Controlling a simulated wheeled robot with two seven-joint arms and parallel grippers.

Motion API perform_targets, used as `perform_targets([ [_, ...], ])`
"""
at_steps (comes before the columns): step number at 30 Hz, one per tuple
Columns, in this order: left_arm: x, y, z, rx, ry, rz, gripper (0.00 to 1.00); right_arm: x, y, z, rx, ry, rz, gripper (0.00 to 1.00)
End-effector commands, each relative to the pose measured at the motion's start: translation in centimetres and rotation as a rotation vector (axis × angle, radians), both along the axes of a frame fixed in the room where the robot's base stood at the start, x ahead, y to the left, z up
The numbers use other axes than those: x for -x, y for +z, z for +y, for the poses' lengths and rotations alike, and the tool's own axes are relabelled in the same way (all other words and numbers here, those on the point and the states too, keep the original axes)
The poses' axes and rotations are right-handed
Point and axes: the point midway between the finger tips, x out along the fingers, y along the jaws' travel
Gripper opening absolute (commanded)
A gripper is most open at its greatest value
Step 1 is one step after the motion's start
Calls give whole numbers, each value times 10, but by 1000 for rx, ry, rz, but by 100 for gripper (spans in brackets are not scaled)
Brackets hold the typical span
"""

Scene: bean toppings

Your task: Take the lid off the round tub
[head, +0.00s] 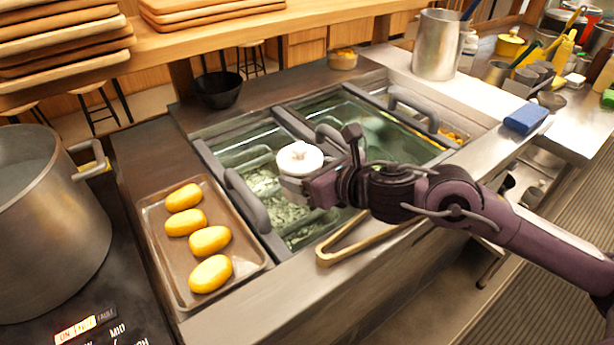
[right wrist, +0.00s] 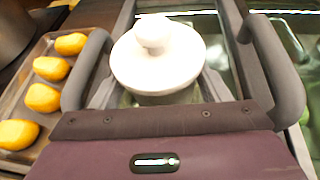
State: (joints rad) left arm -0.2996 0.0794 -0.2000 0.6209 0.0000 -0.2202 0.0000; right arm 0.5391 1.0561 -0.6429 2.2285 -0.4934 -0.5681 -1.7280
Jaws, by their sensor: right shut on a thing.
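The round tub (right wrist: 160,99) has a clear body, partly hidden, under a white round lid (head: 300,158) with a knob on top. The lid also shows large in the right wrist view (right wrist: 158,62), and it sits on the tub. My right gripper (head: 297,187) is shut on the tub just below the lid, with its fingers on either side. The tub is over the glass-covered counter wells. I cannot tell whether its base touches anything. My left gripper is not in view.
A tray (head: 158,240) of several yellow oval items lies left of the wells. Dark grey handles (head: 248,200) stand up around the tub. Wooden tongs (head: 340,250) lie at the front edge. A large pot (head: 45,230) stands far left. A black bowl (head: 217,90) sits behind.

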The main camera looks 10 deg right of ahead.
Motion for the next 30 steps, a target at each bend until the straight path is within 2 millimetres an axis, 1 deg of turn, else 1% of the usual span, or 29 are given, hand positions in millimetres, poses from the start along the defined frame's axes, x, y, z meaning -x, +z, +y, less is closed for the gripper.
perform_targets([
  [1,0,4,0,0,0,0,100,-1,13,0,-1,0,-9,40],
  [5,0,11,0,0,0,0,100,-1,42,0,-2,0,-12,40],
  [12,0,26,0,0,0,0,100,-1,105,1,-3,1,-12,40],
  [18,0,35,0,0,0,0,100,-1,148,0,-3,0,-10,40],
  [21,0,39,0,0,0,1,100,0,163,0,-2,0,-8,40],
  [24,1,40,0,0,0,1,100,0,174,0,-3,0,-7,40],
  [30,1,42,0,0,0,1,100,0,184,0,-1,-1,-3,40],
])
